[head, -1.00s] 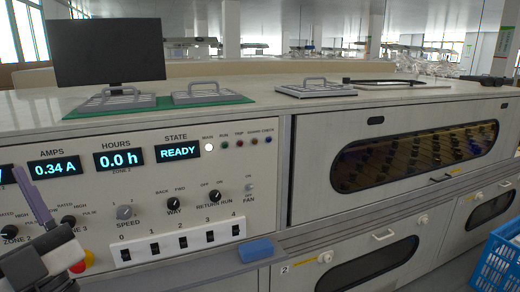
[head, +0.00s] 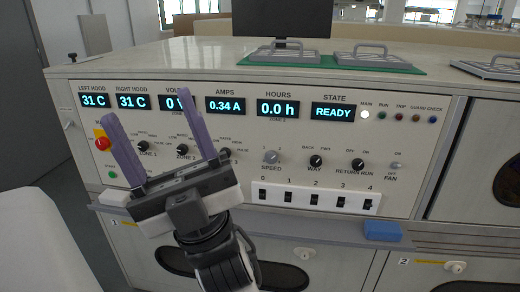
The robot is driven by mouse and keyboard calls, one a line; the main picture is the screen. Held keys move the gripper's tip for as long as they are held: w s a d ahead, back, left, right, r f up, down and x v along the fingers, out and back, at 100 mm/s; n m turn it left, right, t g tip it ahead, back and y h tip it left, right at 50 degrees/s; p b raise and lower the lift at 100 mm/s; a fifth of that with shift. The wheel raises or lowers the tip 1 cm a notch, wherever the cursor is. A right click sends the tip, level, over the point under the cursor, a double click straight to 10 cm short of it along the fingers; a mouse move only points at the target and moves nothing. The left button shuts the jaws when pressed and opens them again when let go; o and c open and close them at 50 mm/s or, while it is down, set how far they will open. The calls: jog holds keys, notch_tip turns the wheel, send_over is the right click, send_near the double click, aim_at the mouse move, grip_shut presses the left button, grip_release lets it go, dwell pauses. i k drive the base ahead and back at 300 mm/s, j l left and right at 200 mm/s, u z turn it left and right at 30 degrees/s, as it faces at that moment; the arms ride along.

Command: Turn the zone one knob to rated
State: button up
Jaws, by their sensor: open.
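The zone one knob (head: 143,146) is a small black knob at the left of the control panel (head: 238,187), above its "ZONE 1" label. Small position labels surround it; its pointer direction is too small to tell. My gripper (head: 155,114) is open and empty, with two purple fingers pointing up in front of the panel. The knob shows between the fingers in the picture; contact is not visible. The zone two knob (head: 183,149) is just left of the right finger. The zone three knob (head: 224,153) is right of that finger.
A red emergency button (head: 102,143) and a green button (head: 112,174) are at the panel's left. Displays line the top; the state display (head: 333,112) reads READY. A row of switches (head: 315,198) and a blue block (head: 382,231) are lower right.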

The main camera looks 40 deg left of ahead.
aim_at(143, 145)
jog(key=u, duration=1.9)
